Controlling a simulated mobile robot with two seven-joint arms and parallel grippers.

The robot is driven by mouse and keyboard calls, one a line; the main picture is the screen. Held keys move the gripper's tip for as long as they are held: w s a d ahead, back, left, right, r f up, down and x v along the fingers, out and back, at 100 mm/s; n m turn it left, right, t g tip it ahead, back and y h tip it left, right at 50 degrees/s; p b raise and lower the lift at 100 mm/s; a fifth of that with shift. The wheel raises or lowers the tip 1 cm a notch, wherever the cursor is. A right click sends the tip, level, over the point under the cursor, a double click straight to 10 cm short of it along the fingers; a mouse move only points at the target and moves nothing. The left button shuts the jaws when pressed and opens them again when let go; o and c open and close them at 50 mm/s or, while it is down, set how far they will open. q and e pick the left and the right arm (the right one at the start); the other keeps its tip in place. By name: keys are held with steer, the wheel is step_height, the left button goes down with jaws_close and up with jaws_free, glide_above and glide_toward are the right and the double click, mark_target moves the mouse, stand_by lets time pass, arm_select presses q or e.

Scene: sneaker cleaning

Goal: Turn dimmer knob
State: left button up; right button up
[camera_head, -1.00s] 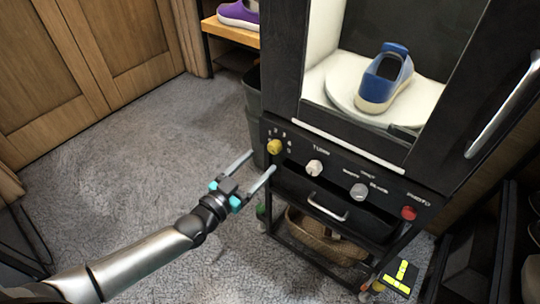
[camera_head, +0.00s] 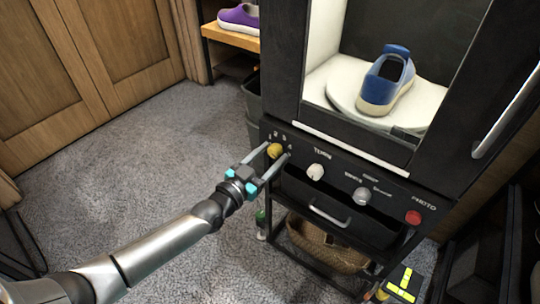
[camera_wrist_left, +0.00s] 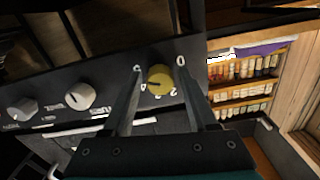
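The yellow dimmer knob (camera_head: 275,150) is at the left end of the black control panel on the cabinet front, with small number marks around it. In the left wrist view the yellow knob (camera_wrist_left: 160,79) shows between my two fingers. My left gripper (camera_head: 272,160) is open, its fingertips close to the panel on either side of the knob. The wrist view (camera_wrist_left: 163,95) shows a gap between each finger and the knob. I cannot tell whether the tips touch the panel. My right gripper is not in view.
To the knob's right are a white knob (camera_head: 316,171), a grey knob (camera_head: 361,196) and a red button (camera_head: 413,217). Below is a drawer handle (camera_head: 329,216). A blue shoe (camera_head: 386,80) sits on a white turntable (camera_head: 345,92). Carpet (camera_head: 130,180) is clear at left.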

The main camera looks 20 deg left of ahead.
arm_select(q)
jaws_close()
stand_by(0.5)
steer(key=n, duration=0.4)
steer(key=shift+d, duration=0.1)
steer(key=n, duration=0.3)
steer(key=shift+n, duration=0.8)
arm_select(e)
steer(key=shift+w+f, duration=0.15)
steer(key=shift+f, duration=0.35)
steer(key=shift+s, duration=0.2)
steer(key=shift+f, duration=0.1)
